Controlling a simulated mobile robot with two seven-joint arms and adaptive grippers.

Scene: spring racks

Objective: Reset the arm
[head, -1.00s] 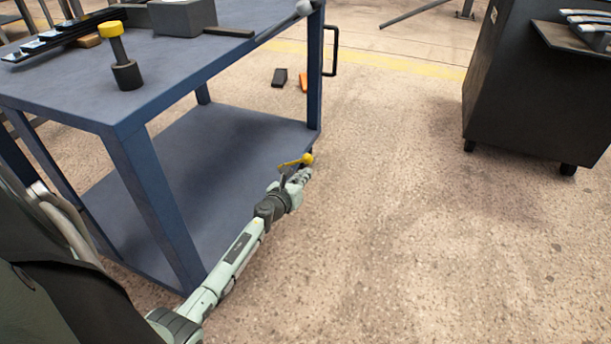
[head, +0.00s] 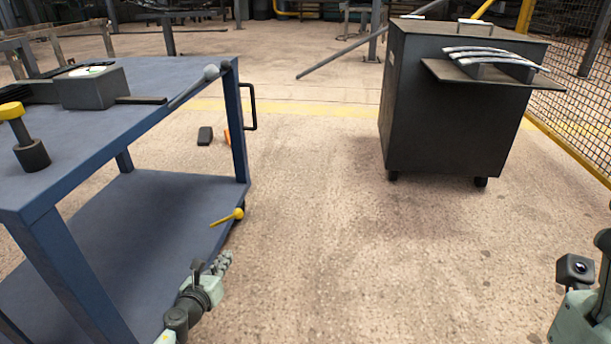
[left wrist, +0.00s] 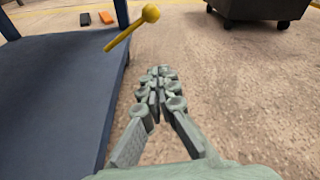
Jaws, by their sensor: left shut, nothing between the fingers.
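My left gripper (head: 219,267) is low in the head view, beside the right edge of the blue cart's lower shelf. In the left wrist view its fingers (left wrist: 158,84) are closed together with nothing between them. A yellow ball-ended rod (head: 228,217) is just beyond the fingertips at the cart's edge, apart from them. The rod also shows at the upper left in the left wrist view (left wrist: 133,28). Part of my right arm shows at the right edge of the head view; its fingers are out of frame.
The blue cart (head: 110,240) fills the left, with a grey block (head: 92,90) and a yellow-capped piece (head: 25,140) on top. A dark wheeled cabinet (head: 440,125) with curved strips (head: 490,56) stands at the right. The floor between is clear.

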